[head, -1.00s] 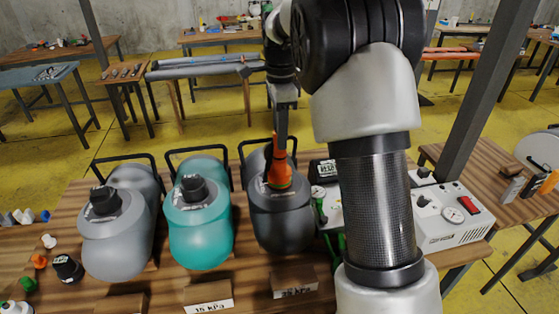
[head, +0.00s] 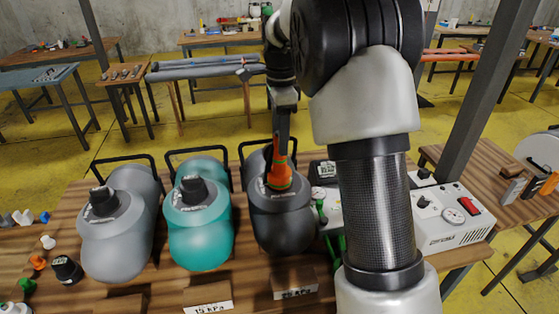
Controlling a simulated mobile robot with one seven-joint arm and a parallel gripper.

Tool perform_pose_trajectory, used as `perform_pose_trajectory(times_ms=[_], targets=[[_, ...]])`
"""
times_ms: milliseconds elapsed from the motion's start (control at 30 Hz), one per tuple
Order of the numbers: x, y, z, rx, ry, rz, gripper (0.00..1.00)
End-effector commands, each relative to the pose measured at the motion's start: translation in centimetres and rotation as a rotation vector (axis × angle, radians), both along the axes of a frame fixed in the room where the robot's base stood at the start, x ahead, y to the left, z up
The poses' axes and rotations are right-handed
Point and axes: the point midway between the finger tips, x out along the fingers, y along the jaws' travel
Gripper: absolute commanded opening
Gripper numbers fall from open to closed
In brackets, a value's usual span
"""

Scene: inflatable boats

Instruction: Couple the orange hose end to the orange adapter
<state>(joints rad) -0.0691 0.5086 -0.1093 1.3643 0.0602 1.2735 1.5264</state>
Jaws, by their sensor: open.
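An orange piece (head: 280,178) with a wide lower part stands upright on top of the dark grey boat model (head: 280,220), at its valve. A narrower orange part rises above it toward my gripper. I cannot tell whether these are the adapter and the hose end joined, or a single piece. My gripper (head: 283,148) points down right over the orange piece, its fingers beside the narrow upper part. The jaws are open, and their tips are partly hidden against the orange. No hose run is clearly visible.
A teal boat model (head: 200,225) and a light grey one (head: 118,235) stand to the left. A white pump box (head: 450,218) with a gauge is at right, partly behind my arm. Small loose fittings, including an orange one (head: 38,262), lie at the table's left edge.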

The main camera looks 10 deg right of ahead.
Motion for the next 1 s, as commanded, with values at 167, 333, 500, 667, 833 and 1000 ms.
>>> perform_pose_trajectory(times_ms=[167,333,500,667,833,1000], targets=[[0.1,0.0,0.8,0.0,-0.003,0.0,0.47],[0.1,0.0,3.8,0.0,-0.005,0.0,0.47],[0.1,0.0,8.1,0.0,-0.005,0.001,0.47],[0.1,0.0,12.0,0.0,-0.004,0.0,0.47],[0.1,-0.1,15.3,0.0,-0.001,0.0,0.47],[0.1,-0.1,17.0,0.0,-0.001,0.0,0.47]])
